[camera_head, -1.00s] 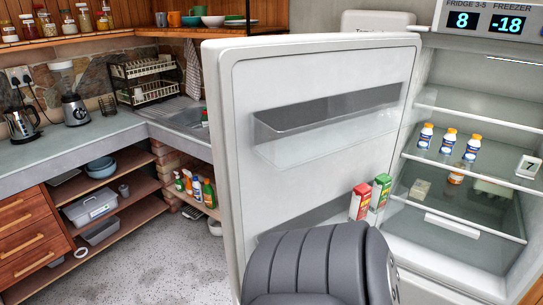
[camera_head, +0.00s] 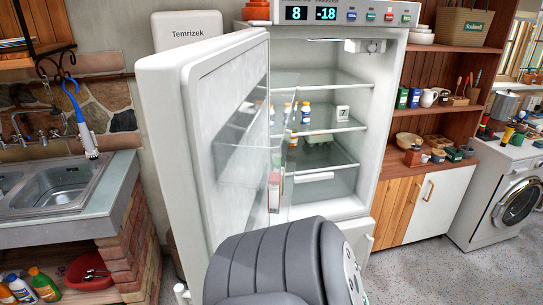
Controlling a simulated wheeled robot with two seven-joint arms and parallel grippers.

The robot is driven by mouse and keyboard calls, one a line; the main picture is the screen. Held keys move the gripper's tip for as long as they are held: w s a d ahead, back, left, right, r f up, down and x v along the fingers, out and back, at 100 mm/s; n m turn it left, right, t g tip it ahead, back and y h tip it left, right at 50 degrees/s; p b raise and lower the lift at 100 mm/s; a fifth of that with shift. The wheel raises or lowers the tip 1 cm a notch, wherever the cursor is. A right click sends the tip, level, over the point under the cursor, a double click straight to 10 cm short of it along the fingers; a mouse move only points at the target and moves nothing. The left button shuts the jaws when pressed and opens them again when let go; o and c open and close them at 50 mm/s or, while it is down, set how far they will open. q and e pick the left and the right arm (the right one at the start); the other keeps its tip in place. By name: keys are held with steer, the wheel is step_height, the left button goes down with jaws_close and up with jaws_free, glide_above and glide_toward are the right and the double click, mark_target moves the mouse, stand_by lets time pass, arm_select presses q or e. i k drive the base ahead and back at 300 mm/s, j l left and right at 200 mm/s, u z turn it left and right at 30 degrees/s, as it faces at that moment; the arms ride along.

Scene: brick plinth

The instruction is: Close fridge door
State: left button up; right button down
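The fridge door (camera_head: 195,165) stands wide open in the head view, swung out toward me and to the left of the fridge cavity. Its inner side shows clear shelves and a red-topped carton (camera_head: 274,190) low down. The fridge (camera_head: 385,130) is white, with a lit display reading 8 and -18 on top. A grey ribbed part of my own arm (camera_head: 270,265) fills the bottom middle, in front of the lower door and cavity. It hides the door's lower inner part. Neither of my grippers shows.
A sink counter (camera_head: 70,200) on a brick base stands close left of the door. A wooden shelf unit (camera_head: 440,110) and a washing machine (camera_head: 505,205) stand to the right. Grey floor (camera_head: 420,275) is free at lower right.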

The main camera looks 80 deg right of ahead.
mark_target(206, 104)
steer(key=i+z, duration=0.15)
steer(key=z, duration=0.25)
steer(key=i+z, duration=0.15)
steer(key=z, duration=0.25)
steer(key=i+j+z, duration=0.1)
steer(key=z, duration=0.35)
steer(key=i+j+z, duration=0.1)
steer(key=z, duration=0.3)
steer(key=i+j+z, duration=0.15)
steer(key=z, duration=0.25)
